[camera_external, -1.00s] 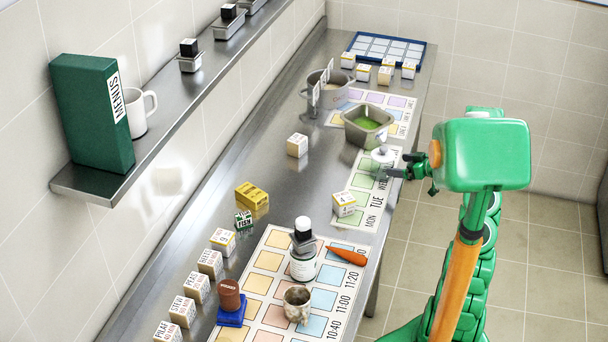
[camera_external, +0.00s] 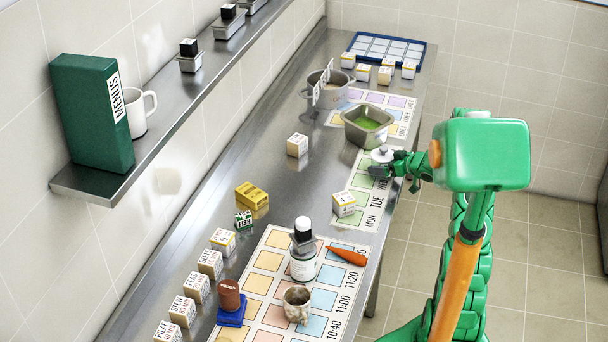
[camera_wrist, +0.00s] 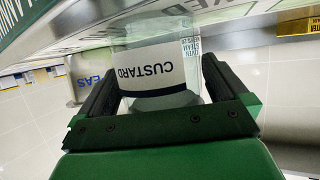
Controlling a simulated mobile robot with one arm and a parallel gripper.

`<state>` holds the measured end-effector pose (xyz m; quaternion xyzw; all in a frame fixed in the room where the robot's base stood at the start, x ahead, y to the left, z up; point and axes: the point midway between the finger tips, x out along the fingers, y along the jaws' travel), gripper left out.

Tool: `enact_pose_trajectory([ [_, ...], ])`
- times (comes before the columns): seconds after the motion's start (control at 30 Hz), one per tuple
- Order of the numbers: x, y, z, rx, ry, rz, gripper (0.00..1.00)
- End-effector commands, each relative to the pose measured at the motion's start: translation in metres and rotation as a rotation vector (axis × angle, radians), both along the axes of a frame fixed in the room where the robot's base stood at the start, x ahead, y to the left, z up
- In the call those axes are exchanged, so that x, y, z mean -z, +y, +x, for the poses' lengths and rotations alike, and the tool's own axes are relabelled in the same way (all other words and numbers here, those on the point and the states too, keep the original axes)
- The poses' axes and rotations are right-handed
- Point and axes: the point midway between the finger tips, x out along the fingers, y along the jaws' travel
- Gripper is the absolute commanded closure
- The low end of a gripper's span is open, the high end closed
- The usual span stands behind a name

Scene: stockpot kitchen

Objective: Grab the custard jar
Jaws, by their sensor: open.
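The custard jar (camera_wrist: 150,68) is clear, with a white label that reads CUSTARD. In the wrist view it stands between the two fingers of my gripper (camera_wrist: 165,85), which is open, with a finger on each side. I cannot tell whether either finger touches it. In the external view the jar's pale lid (camera_external: 382,153) shows on the planner sheet near the counter's right edge, and my gripper (camera_external: 384,170) is right at it. The lower part of the jar is hidden there by the gripper.
A metal pan of green food (camera_external: 367,125) stands just behind the jar; a PEAS container (camera_wrist: 86,78) shows left in the wrist view. A white-and-yellow block (camera_external: 344,204) sits nearer the front.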

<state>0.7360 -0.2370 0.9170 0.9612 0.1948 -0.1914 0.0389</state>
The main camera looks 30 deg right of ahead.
Motion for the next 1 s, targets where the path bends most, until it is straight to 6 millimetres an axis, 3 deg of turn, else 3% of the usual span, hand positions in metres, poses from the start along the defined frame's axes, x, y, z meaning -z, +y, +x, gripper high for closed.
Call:
enact_pose_trajectory([
  [0.1,0.0,0.0,0.0,0.0,0.0,0.0,0.0],
  [0.47,0.0,0.0,0.0,-0.001,0.0,0.0,0.54],
  [0.77,-0.002,0.0,0.0,0.0,-0.001,0.0,0.54],
  [1.0,-0.024,0.0,0.0,-0.002,-0.003,-0.003,0.54],
])
